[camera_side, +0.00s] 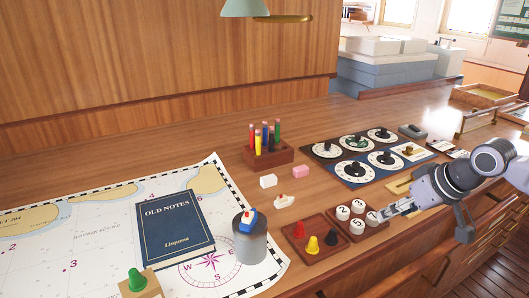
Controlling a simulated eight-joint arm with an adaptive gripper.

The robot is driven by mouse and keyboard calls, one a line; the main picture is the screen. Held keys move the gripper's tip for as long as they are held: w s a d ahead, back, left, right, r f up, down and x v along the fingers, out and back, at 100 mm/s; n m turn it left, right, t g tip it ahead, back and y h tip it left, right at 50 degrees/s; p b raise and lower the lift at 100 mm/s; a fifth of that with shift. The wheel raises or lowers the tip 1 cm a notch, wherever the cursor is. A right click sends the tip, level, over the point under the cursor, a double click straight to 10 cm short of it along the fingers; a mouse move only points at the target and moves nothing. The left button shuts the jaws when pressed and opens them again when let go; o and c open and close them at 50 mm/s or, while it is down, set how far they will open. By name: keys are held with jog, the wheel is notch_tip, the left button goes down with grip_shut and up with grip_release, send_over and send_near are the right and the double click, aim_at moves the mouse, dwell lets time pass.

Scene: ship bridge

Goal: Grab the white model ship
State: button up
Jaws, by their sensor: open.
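A small white model ship (284,201) with an orange-red top sits on the bare wood, between the pen holder and the token tray. Another small boat (247,222), blue and white with a red part, stands on a grey cylinder (250,247) to its left. My gripper (386,213) reaches in from the right, low over the table beside the round white counters. It is open, with nothing seen between its fingers. It is apart from the white ship, well to its right.
White (268,181) and pink (300,171) blocks and a pen holder (268,156) stand behind the ship. Dial panels (352,174) lie farther back.

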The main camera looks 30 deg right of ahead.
jog(key=w+a+r+m+g, duration=0.2)
jog(key=w+r+m, duration=0.1)
jog(key=w+r, duration=0.25)
jog(key=m+g+h, duration=0.4)
jog(key=m, duration=1)
send_over(281, 195)
jog(key=a, duration=0.1)
notch_tip(281, 195, down, 6)
jog(key=shift+f, duration=0.25)
jog(key=shift+a+x, duration=0.2)
jog(key=shift+x, duration=1.15)
jog(key=shift+a+x, duration=0.15)
jog(key=shift+x, duration=1.2)
jog(key=shift+f, duration=0.1)
jog(key=c, duration=1)
